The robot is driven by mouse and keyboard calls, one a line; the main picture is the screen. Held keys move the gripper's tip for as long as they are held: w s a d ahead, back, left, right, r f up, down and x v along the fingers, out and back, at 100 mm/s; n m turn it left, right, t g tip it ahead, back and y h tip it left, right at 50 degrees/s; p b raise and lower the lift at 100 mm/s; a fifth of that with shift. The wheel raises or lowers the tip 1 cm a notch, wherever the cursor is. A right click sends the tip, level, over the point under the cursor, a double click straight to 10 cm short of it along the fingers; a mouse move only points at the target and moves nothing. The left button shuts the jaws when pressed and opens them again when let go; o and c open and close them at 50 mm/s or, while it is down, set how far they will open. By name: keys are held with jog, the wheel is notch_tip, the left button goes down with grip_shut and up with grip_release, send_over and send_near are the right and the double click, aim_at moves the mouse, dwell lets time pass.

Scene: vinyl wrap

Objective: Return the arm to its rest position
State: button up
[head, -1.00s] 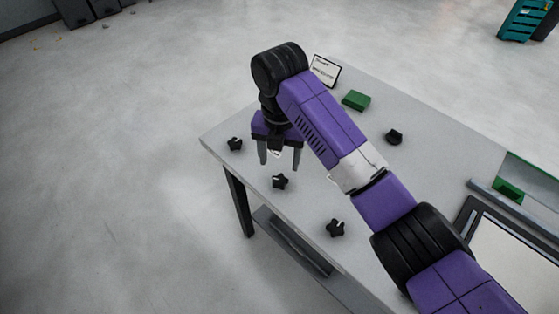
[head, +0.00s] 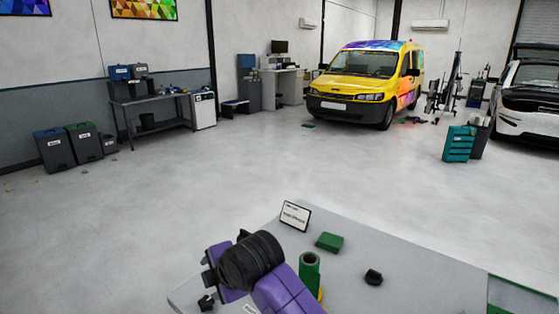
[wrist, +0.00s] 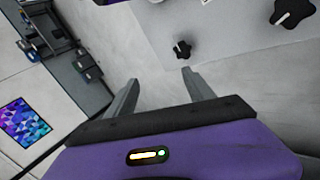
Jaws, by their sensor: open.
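My arm (head: 272,285) is purple and black and shows at the bottom of the head view, over the near left part of the grey worktable (head: 420,270). My gripper (wrist: 159,77) shows in the wrist view with its two grey fingers apart and nothing between them. In the head view its fingers cannot be made out behind the arm's black joint. A black star-shaped knob (wrist: 182,49) lies on the table beyond the fingertips in the wrist view, apart from them.
On the table are a sign (head: 295,216), a green block (head: 330,242), an upright green roll (head: 309,275) and a black knob (head: 373,277). Bins (head: 55,150), a yellow van (head: 355,85) and a teal drawer cart (head: 459,143) stand beyond open floor.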

jog(key=s+d+m+t+h, duration=0.1)
jog(key=s+d+m+t, duration=1.1)
jog(key=s+d+m, duration=0.95)
jog(key=s+d+m+g+h, duration=0.1)
jog(key=s+d, duration=0.3)
jog(key=s, duration=0.4)
jog(key=s+d+f+m+g+h, duration=0.1)
jog(key=s+d+h, duration=0.1)
jog(key=s+d, duration=0.3)
jog(key=s+d+f+m+g+h, duration=0.1)
jog(key=s+d, duration=0.4)
jog(key=s, duration=0.7)
jog(key=shift+s+h, duration=0.35)
jog(key=shift+h, duration=0.05)
